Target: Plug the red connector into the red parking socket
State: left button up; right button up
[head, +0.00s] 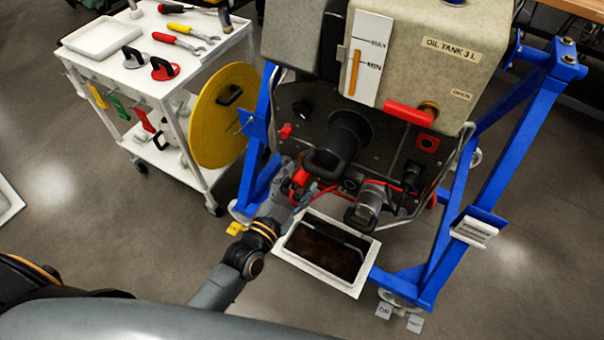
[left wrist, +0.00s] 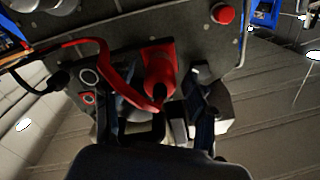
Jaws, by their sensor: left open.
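The red connector (head: 300,178) sits low at the left of the engine's dark front panel. In the left wrist view the red connector (left wrist: 159,72) is ahead of my left gripper (left wrist: 166,115), roughly between its fingers. My left gripper (head: 305,192) is open beside the connector in the head view; I cannot tell whether it touches it. A red-framed square with a dark centre (head: 427,143), possibly the parking socket, is at the panel's upper right. A small red-marked fitting (left wrist: 88,98) also shows in the left wrist view. My right gripper is not in view.
A red cable (left wrist: 75,43) arcs past the connector. A drip tray (head: 358,287) lies below the panel, within the blue stand (head: 505,165). A white tool cart (head: 190,75) with a yellow disc (head: 222,118) stands left. Open floor lies front left.

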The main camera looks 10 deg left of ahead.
aim_at(296, 184)
pick_arm(q)
grip_shut()
jog(key=shift+s, duration=0.15)
jog(key=shift+s+a, duration=0.15)
jog(key=shift+s, duration=0.25)
jog(key=shift+s+p, duration=0.1)
jog(key=shift+p, duration=0.2)
jog(key=shift+p+v, duration=0.45)
jog(key=shift+v, duration=0.45)
jog(key=shift+s+a, duration=0.15)
jog(key=shift+s, duration=0.4)
